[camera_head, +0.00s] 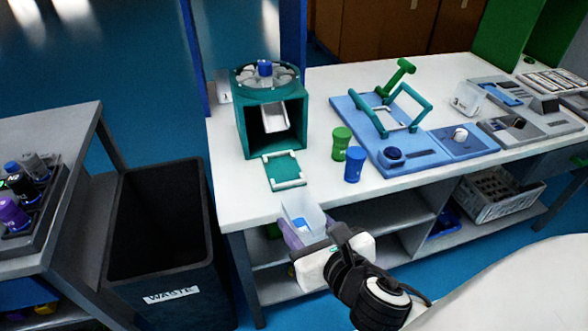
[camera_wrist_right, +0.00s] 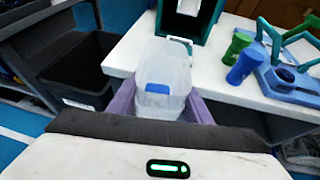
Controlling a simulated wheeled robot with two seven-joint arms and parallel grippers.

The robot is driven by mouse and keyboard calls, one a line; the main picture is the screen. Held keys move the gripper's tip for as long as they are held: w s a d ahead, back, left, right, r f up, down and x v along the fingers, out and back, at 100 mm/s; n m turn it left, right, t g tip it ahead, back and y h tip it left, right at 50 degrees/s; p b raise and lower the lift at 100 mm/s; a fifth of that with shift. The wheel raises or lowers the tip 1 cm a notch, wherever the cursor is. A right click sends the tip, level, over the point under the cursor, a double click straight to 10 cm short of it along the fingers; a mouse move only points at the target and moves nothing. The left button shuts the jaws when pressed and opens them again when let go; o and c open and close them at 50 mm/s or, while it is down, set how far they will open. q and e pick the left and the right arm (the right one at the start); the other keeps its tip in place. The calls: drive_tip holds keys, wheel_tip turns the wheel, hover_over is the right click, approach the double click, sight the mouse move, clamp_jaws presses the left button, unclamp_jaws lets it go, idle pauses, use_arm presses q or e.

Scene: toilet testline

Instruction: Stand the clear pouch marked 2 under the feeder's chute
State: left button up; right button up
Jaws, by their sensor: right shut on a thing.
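My right gripper (camera_head: 299,237) is shut on a clear pouch (camera_head: 302,211) with a blue patch, at the front edge of the white table. In the right wrist view the pouch (camera_wrist_right: 163,75) is upright between the purple fingers (camera_wrist_right: 160,100). I cannot read a number on it. My left gripper is not in view.
A green jar (camera_head: 341,143) and a blue jar (camera_head: 354,164) stand right of the plate. A blue fixture board (camera_head: 375,125) lies beyond them. Another clear pouch (camera_head: 467,99) stands further right. A black waste bin (camera_head: 160,235) is left of the table.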

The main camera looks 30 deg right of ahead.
sight(304, 203)
drive_tip(key=w+d, duration=0.1)
drive_tip(key=w+d+m+h, duration=0.1)
drive_tip(key=w, duration=0.1)
drive_tip(key=w+d+f+h+b, duration=0.1)
drive_tip(key=w, duration=0.1)
drive_tip(key=shift+d, duration=0.25)
drive_tip(key=shift+m, duration=0.3)
drive_tip(key=w+d, duration=0.1)
drive_tip(key=w, duration=0.3)
drive_tip(key=w+d, duration=0.1)
drive_tip(key=w, duration=0.4)
drive_tip(key=w+d, duration=0.1)
drive_tip(key=w, duration=0.3)
drive_tip(key=shift+w+d, duration=0.25)
drive_tip(key=x, duration=0.3)
drive_tip(key=shift+w, duration=0.25)
drive_tip(key=shift+f, duration=0.25)
drive_tip(key=shift+f, duration=0.1)
drive_tip(key=o, duration=1)
drive_tip(key=shift+s, duration=0.1)
